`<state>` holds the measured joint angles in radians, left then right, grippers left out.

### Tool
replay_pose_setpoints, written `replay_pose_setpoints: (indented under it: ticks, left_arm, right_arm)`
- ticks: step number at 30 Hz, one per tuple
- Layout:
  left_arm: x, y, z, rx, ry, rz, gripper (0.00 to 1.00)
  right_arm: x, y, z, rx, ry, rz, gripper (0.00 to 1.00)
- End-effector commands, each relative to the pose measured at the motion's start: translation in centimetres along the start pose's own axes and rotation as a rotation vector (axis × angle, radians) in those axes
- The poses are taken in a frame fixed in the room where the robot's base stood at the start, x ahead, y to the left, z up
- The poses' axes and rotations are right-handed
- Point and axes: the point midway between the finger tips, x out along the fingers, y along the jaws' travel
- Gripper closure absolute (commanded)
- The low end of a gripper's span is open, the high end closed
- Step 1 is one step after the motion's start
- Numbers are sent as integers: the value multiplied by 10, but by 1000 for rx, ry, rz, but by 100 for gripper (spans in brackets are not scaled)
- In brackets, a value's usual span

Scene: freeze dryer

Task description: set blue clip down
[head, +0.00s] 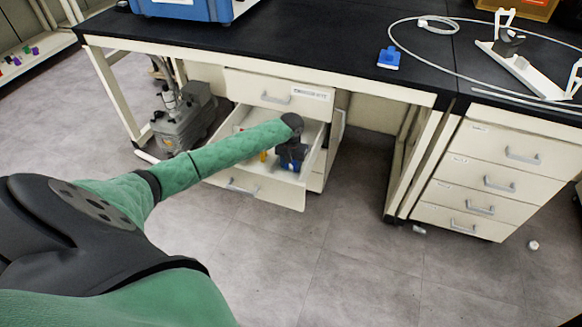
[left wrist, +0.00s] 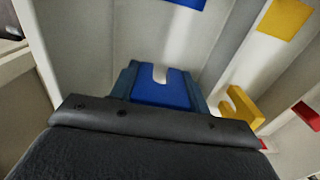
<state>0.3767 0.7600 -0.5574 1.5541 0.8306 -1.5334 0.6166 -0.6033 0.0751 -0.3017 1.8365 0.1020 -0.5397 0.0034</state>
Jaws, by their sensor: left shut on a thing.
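My left gripper (head: 291,160) is inside the open drawer (head: 262,188) under the bench, pointing down. In the left wrist view it is shut on a blue clip (left wrist: 160,92), a flat blue piece with a notch in its far edge. The clip sits between the fingers, low in the pale drawer; I cannot tell whether it touches the bottom. A yellow clip (left wrist: 242,108) and a red clip (left wrist: 306,115) are to its right. A flat blue patch (left wrist: 188,3) and a yellow patch (left wrist: 285,18) lie beyond. Another blue clip (head: 389,58) lies on the bench top. My right gripper is not in view.
The drawer's walls stand close around my left gripper. A closed drawer (head: 279,94) is directly above it. The black bench top (head: 330,62) overhangs behind. A grey pump (head: 183,122) stands on the floor to the left. The floor in front is mostly clear.

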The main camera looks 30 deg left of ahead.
Motion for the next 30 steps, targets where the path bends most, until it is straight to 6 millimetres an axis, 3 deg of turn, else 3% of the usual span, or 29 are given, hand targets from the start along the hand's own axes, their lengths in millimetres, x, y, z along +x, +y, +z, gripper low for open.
replay_pose_setpoints:
  ticks: [3, 13, 14, 17, 28, 30]
  left_arm:
    - [10, 0, 0, -1, 1, 0, 74]
    - [11, 0, 0, -1, 0, 0, 74]
    - [12, 0, 0, -1, 0, 0, 52]
    - [12, 0, 0, 0, 1, 0, 32]
    - [11, 0, 0, 0, 2, 0, 32]
    - [2, 0, -1, 0, 2, 1, 32]
  right_arm:
    - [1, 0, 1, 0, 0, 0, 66]
    - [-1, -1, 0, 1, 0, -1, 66]
    - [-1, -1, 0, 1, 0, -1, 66]
    - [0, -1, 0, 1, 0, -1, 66]
    - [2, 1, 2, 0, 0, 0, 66]
    - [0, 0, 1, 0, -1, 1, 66]
